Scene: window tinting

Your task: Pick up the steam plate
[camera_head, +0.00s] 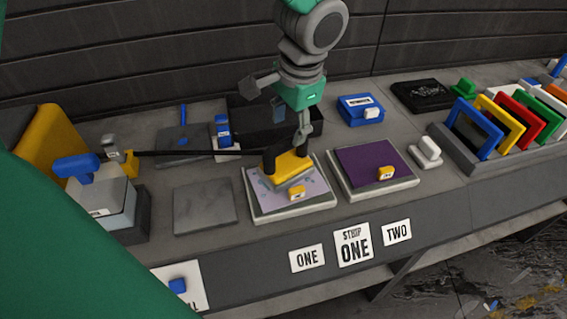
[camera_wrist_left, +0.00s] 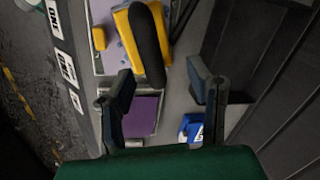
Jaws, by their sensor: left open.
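The steam plate (camera_head: 290,166) is a yellow block with a black handle. It rests on a lilac panel in the left light-framed tray (camera_head: 262,207). A black hose runs from it to the left. In the left wrist view the steam plate (camera_wrist_left: 128,32) lies past the fingertips, at the top of the picture. My left gripper (camera_head: 275,117) is above and behind it, fingers spread and empty. In the left wrist view its two fingers (camera_wrist_left: 163,86) stand wide apart, with no contact on the plate visible. My right gripper is not in view.
A purple panel (camera_head: 362,166) lies in the tray to the right. A blue box (camera_head: 361,108) and a dark open bin (camera_head: 290,122) stand behind. Coloured frames (camera_head: 478,130) fill a rack at right. A steamer-like box (camera_head: 103,205) stands at left. A bare grey slab (camera_head: 204,207) lies between.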

